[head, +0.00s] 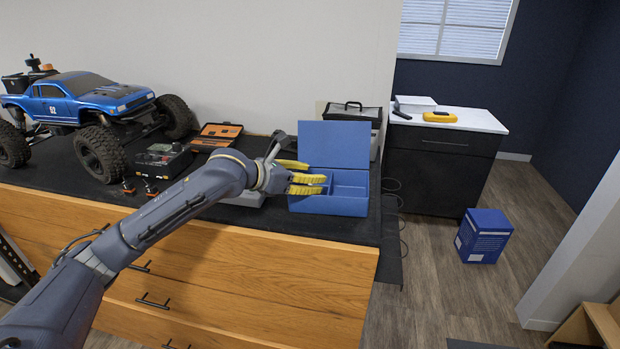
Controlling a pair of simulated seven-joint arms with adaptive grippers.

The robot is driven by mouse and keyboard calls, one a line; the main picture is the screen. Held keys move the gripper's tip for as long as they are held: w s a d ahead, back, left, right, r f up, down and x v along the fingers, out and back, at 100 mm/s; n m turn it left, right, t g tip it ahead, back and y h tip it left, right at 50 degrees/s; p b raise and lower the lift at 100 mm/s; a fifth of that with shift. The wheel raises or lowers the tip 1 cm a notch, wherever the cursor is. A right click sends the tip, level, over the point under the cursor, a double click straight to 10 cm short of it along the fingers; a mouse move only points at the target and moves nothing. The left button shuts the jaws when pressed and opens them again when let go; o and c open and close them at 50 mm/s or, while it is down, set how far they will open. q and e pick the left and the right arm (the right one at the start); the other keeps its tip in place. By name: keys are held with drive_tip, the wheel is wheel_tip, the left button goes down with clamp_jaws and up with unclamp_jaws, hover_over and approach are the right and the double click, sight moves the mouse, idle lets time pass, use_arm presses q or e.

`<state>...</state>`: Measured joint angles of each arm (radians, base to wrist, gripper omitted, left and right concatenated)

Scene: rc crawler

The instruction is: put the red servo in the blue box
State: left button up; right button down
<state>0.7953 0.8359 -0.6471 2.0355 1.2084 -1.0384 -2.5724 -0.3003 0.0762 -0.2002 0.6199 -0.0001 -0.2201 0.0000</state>
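The blue box (351,207) stands at the right end of the dark worktop with its lid (340,143) raised. A divider shows inside it. My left gripper (312,184), with yellow fingers, reaches over the left part of the box from the left. The fingers show some gaps between them, but I cannot tell how far apart the tips are or whether anything is between them. I cannot make out a red servo; the hand hides part of the box's inside. My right gripper is not in view.
A blue crawler truck (85,97) stands at the left of the worktop (60,178). Near it are a black device (162,158), an orange-edged case (217,135) and two small dark parts with orange (151,189). A black case (350,110) stands behind the box.

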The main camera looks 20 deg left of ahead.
use_arm(q)
drive_tip(key=v, duration=1.2)
drive_tip(key=shift+a+r, duration=0.1)
idle(1.1)
